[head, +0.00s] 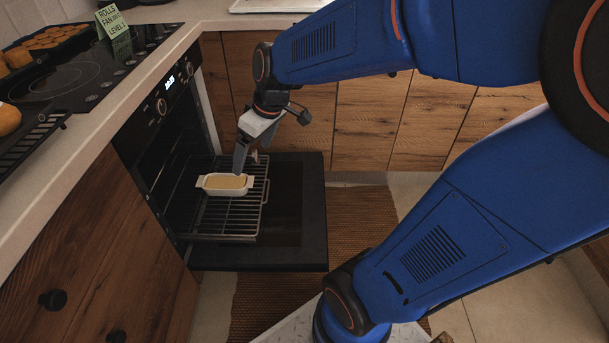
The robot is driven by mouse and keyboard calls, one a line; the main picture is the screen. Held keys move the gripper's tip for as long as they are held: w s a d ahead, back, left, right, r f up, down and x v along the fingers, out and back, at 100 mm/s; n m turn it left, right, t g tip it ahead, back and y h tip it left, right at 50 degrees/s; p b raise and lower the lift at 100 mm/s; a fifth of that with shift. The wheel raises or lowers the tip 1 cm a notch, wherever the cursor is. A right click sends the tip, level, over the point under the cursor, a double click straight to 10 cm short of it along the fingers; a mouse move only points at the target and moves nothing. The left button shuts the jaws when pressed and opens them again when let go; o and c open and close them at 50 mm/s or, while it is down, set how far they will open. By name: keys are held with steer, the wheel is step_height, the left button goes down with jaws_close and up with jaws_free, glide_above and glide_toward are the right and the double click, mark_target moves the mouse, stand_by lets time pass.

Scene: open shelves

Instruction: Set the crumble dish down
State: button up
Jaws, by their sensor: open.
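The crumble dish (224,191) is a small white dish with handles at its ends and a pale yellow-tan filling. It rests on the pulled-out wire oven rack (218,226), towards the rack's front. My gripper (246,163) is just above the dish's far right side, pointing down, with its jaws open. One finger hides a little of the dish's far rim. Whether a finger touches the dish cannot be told.
The oven door (300,210) is folded down below the rack. A green card (113,22) with writing stands by the hob (75,80) at upper left. A brown woven mat (365,225) lies on the floor.

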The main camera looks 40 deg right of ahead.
steer(key=s+d+r+m+h, duration=0.1)
steer(key=s+m, duration=0.1)
steer(key=s, duration=0.6)
steer(key=s+d+r+m+t+h, duration=0.1)
steer(key=s+d+r+m, duration=0.1)
steer(key=s, duration=0.7)
steer(key=shift+s+d+m, duration=0.15)
steer(key=shift+d+m, duration=0.15)
steer(key=shift+m, duration=0.3)
